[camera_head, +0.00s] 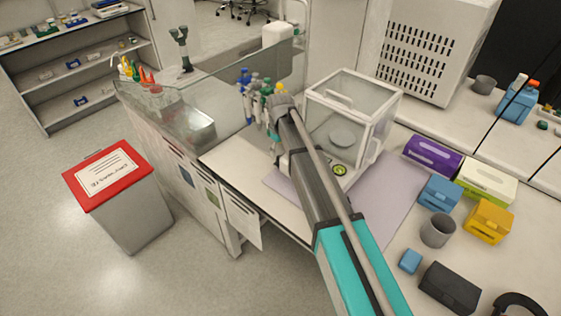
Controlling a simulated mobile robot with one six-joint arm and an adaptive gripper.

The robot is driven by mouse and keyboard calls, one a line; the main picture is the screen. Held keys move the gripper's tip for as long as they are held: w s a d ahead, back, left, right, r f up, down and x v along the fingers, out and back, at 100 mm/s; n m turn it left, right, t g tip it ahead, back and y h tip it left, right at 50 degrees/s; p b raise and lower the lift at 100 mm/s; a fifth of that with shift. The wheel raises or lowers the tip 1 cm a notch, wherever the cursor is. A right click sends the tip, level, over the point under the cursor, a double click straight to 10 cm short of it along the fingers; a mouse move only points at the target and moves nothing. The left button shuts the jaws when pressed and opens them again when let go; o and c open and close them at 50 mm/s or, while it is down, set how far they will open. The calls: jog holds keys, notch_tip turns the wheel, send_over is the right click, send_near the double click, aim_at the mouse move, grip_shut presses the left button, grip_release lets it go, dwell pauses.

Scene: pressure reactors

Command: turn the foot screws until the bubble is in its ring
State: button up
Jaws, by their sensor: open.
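The balance (318,121), a white box with clear glass walls and a round pan, stands on the bench. A small round yellow-green bubble level (340,170) with a dark rim shows at its front edge; the bubble inside is too small to place against the ring. The foot screws cannot be made out. My arm reaches up from the bottom right to the balance's left side. My gripper (279,157) is open there, pointing down at the front left corner, mostly hidden by my own arm. Whether it touches anything cannot be told.
The balance stands on a lilac mat (385,205). Pipettes (246,90) stand close behind my wrist. A purple box (432,157), blue box (439,193), yellow box (489,221) and grey cup (437,231) stand to the right. A red-lidded bin (140,215) stands on the floor.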

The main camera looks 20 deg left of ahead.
jog(key=shift+f+b, duration=1.5)
jog(key=shift+f, duration=0.35)
grip_shut()
